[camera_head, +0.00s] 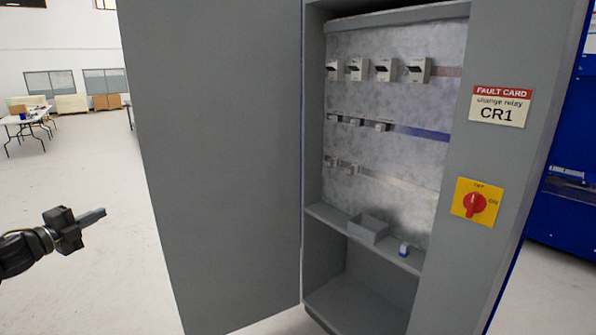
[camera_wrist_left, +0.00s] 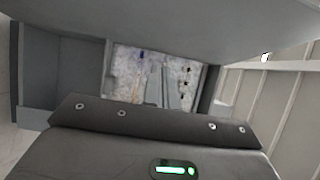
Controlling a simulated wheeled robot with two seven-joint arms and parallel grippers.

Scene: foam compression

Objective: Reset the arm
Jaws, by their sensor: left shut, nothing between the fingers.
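My left gripper (camera_head: 94,216) comes in from the left in the head view. It is shut and empty, held in the air to the left of the cabinet's open door (camera_head: 225,150). In the left wrist view its fingers (camera_wrist_left: 163,88) show close together in the middle, with the cabinet's back panel (camera_wrist_left: 128,70) behind them. My right gripper is in neither view.
The open grey cabinet (camera_head: 315,150) holds rows of modules (camera_head: 385,70) on rails. Its shelf (camera_head: 328,214) bears a grey bin (camera_head: 368,229) and a small white-and-blue part (camera_head: 404,250). A red rotary switch (camera_head: 474,204) and fault card (camera_head: 500,106) are on the right.

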